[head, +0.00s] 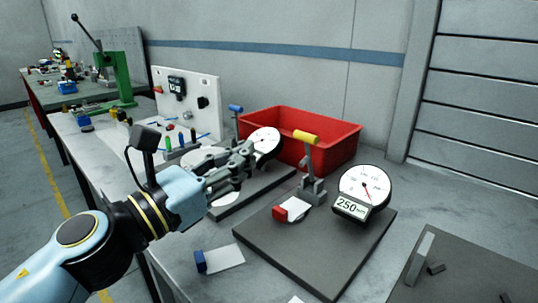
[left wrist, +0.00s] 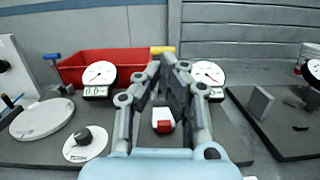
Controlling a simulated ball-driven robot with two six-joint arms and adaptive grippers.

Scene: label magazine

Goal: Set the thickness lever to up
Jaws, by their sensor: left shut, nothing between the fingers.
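A lever with a yellow handle (head: 306,137) stands roughly upright on a grey bracket (head: 313,190) on a dark plate. A white dial (head: 364,184) with a "250" display is right of it. No label names the thickness lever. A second lever has a blue handle (head: 236,108), further back, beside another dial (head: 265,141). My left gripper (head: 247,160) is shut and empty, left of the yellow-handled lever and apart from it in the head view. In the left wrist view the fingers (left wrist: 172,62) hide most of that lever; its yellow handle (left wrist: 162,49) shows behind. My right gripper is not in view.
A red bin (head: 340,143) stands behind the levers. A blue block with a white card (head: 225,259) lies at the table's front. A white panel (head: 205,92) stands back left.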

